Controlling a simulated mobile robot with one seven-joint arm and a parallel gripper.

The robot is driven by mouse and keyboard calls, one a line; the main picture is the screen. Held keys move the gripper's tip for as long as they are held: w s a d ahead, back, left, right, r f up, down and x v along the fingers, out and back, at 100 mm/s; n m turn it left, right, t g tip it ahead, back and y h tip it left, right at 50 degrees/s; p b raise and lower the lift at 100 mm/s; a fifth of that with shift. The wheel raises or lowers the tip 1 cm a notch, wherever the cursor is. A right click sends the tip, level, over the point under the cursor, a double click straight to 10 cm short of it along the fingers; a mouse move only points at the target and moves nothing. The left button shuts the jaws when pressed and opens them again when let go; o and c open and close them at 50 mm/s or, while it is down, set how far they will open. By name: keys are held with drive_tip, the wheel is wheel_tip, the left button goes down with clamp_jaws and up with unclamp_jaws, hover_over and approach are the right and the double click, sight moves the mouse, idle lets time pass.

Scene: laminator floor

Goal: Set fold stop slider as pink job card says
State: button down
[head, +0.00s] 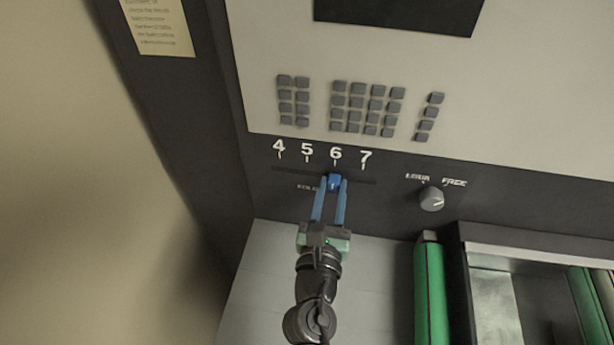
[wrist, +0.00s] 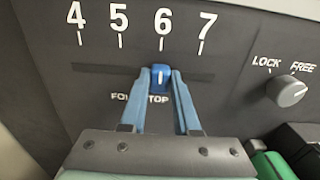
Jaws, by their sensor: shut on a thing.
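The fold stop slider is a blue knob (head: 334,181) on a dark panel, in a slot under the numbers 4 to 7. In the wrist view the blue knob (wrist: 160,76) sits below the 6, its white mark in line with the 6 tick. My gripper (head: 332,190) has its two blue fingers on either side of the knob, shut on it; the wrist view shows the fingers (wrist: 160,88) too. The label under the slot is partly hidden by the fingers. No pink job card shows; a pale yellow card (head: 160,25) with small, unreadable text is at the upper left.
A grey lock knob (head: 431,198) marked LOCK and FREE is to the right, its pointer toward FREE in the wrist view (wrist: 287,91). Grey keys (head: 368,104) and a dark screen (head: 400,12) are above. A green roller (head: 430,290) stands at the lower right.

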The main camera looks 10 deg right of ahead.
drive_tip(key=shift+a, duration=0.1)
drive_tip(key=c, duration=0.6)
unclamp_jaws()
drive_tip(key=shift+c, duration=0.2)
drive_tip(key=b+v, duration=0.3)
drive_tip(key=v, duration=1)
drive_tip(key=shift+b, duration=0.4)
drive_tip(key=shift+w+r, duration=0.1)
